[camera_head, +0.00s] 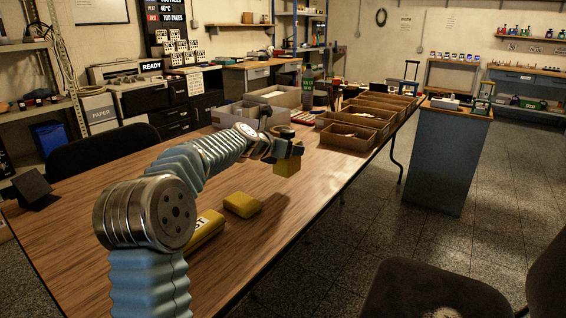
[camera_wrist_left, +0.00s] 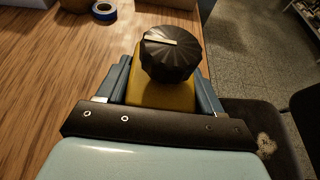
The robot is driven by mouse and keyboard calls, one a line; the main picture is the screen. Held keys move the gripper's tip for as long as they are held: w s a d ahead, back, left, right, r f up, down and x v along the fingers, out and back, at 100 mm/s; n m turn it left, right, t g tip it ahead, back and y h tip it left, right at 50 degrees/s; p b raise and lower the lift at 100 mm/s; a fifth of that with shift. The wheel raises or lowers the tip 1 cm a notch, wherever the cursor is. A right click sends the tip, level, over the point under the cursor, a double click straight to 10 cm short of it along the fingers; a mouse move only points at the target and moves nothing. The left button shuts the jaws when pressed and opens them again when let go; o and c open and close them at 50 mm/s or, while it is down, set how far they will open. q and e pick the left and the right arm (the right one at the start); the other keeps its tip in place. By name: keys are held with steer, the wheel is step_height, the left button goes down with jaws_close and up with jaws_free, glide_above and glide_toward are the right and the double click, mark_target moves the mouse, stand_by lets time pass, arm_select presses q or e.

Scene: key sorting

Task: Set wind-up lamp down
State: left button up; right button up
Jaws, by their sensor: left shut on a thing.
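The wind-up lamp (camera_wrist_left: 172,55) has a yellow body and a ribbed black knob. My left gripper (camera_wrist_left: 163,90) is shut on its yellow body, with one finger on each side. In the head view the lamp (camera_head: 287,166) shows as a yellow block under my left gripper (camera_head: 286,150), over the wooden table (camera_head: 320,185). I cannot tell whether its underside touches the table. My right gripper is not in view.
A yellow block (camera_head: 242,204) and a lettered yellow case (camera_head: 204,231) lie nearer on the table, the case partly behind my arm. Brown trays (camera_head: 347,140) and a grey bin (camera_head: 237,112) stand farther back. Blue tape (camera_wrist_left: 104,11) lies at upper left. Bare wood lies around the lamp.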

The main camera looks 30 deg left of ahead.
mark_target(283, 161)
arm_select(q)
steer(key=shift+w+a+f, duration=0.3)
steer(key=shift+a+f, duration=0.3)
steer(key=shift+f, duration=0.1)
steer(key=f, duration=0.2)
steer(key=f+b, duration=0.1)
steer(key=shift+w+a+f, duration=0.1)
steer(key=shift+a+f, duration=0.1)
steer(key=shift+f, duration=0.2)
steer(key=shift+r, duration=0.1)
steer(key=o, duration=1.1)
steer(key=shift+o, duration=0.2)
steer(key=shift+s, duration=0.25)
steer(key=d+b+v, duration=0.1)
steer(key=v, duration=1)
steer(key=shift+s+a+r, duration=0.15)
steer(key=shift+s+a, duration=0.1)
steer(key=shift+a, duration=0.25)
